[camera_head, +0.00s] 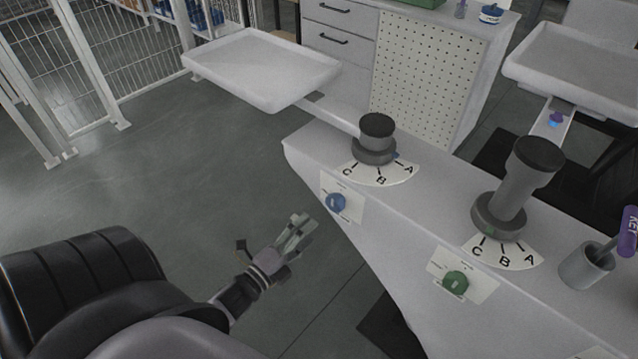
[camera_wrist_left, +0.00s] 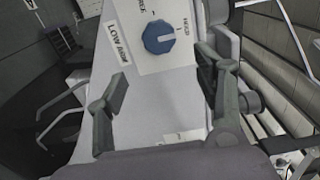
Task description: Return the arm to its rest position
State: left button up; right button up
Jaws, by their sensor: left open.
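My left gripper (camera_head: 297,235) is open and empty in the head view, in front of the white console (camera_head: 430,187) and apart from it. In the left wrist view its two fingers (camera_wrist_left: 165,100) stand wide apart with nothing between them. A blue knob (camera_head: 336,203) on a white plate is just beyond the gripper on the console's side. The blue knob (camera_wrist_left: 158,37) also shows above the fingers in the left wrist view, beside a label reading "LOW". My left arm comes in from the lower left. My right gripper is not in view.
Two dark levers, one short (camera_head: 376,130) and one tall (camera_head: 525,180), stand on the console over A-B-C dials. A green knob (camera_head: 455,282) and a grey cup (camera_head: 585,267) are to the right. White trays (camera_head: 262,68) stand behind. The floor at left is clear up to a fence.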

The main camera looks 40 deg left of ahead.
pick_arm(q)
jog(key=shift+s, duration=0.95)
jog(key=s+d+f+n+g+y, duration=0.1)
jog(key=s+d+f+n+g, duration=0.2)
jog(key=f, duration=0.7)
jog(key=s+f+n+g, duration=0.3)
jog(key=s+f+n, duration=0.1)
jog(key=f, duration=0.5)
jog(key=s+d+f+n+g+y, duration=0.1)
jog(key=s+d+f+n+g, duration=0.2)
jog(key=f, duration=0.7)
jog(key=s+d+f+n+g, duration=0.1)
jog(key=s+f+n+g, duration=0.1)
jog(key=s+f, duration=0.2)
jog(key=s+d+f+n+g, duration=0.1)
jog(key=s+f+n+g, duration=0.1)
jog(key=s, duration=0.8)
jog(key=s+d+f+n+g, duration=0.1)
jog(key=s+f+n+g, duration=0.1)
jog(key=s+f+g, duration=0.2)
jog(key=s+f, duration=0.2)
jog(key=s, duration=0.1)
jog(key=shift+s+f+n, duration=0.3)
